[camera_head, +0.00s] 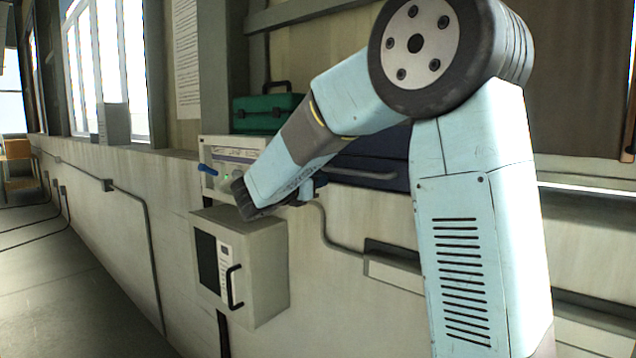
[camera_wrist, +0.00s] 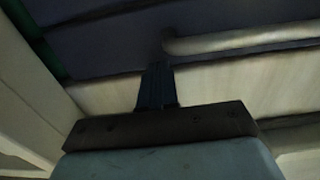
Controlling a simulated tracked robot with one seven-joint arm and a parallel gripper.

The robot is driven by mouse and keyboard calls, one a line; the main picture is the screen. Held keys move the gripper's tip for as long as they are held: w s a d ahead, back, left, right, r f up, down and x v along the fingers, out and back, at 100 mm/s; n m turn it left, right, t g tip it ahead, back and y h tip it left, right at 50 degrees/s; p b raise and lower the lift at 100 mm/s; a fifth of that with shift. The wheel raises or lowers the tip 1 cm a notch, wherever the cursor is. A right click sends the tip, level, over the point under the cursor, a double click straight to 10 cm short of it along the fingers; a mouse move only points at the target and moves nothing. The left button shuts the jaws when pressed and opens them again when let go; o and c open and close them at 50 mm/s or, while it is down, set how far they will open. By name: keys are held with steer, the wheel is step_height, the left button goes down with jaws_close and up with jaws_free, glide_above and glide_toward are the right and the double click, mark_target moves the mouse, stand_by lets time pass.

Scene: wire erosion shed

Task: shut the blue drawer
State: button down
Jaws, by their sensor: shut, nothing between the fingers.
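The dark blue drawer (camera_head: 390,178) is behind my arm in the head view, with a pale grey bar handle (camera_head: 365,174) along its front. My arm covers part of it, and I cannot tell how far out it stands. In the wrist view dark blue panels (camera_wrist: 110,45) fill the top, with the bar handle (camera_wrist: 245,40) at the upper right. My gripper (camera_wrist: 158,66) is shut and empty, its dark fingers pointing toward the blue panels near the handle's left end. I cannot tell whether they touch. In the head view my gripper is mostly hidden behind my arm.
A beige box (camera_head: 262,265) with a black handle sits low, left of the drawer. Above it are a white panel unit (camera_head: 225,150) with a blue lever and a green case (camera_head: 255,112). A conduit and grey wall box (camera_head: 393,268) are below the drawer.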

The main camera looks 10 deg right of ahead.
steer(key=shift+w+d+r, duration=0.25)
steer(key=shift+d, duration=0.3)
steer(key=v, duration=1.5)
steer(key=s+d+f+m+g+y, duration=0.2)
steer(key=s+d+f+m+g, duration=0.15)
steer(key=s+d+m, duration=0.35)
steer(key=s+d+f+m+g+y, duration=0.25)
steer(key=s+d+g, duration=0.2)
steer(key=d, duration=0.35)
steer(key=s+f+m+t+y, duration=0.1)
steer(key=s+f+m+y, duration=0.1)
steer(key=s+m+y, duration=0.2)
steer(key=s+d+f+m+t+y, duration=0.1)
steer(key=s+m+y, duration=0.4)
steer(key=s+m, duration=0.6)
steer(key=shift+s+f+m, duration=0.15)
steer(key=shift+f+m, duration=0.4)
steer(key=shift+f, duration=0.3)
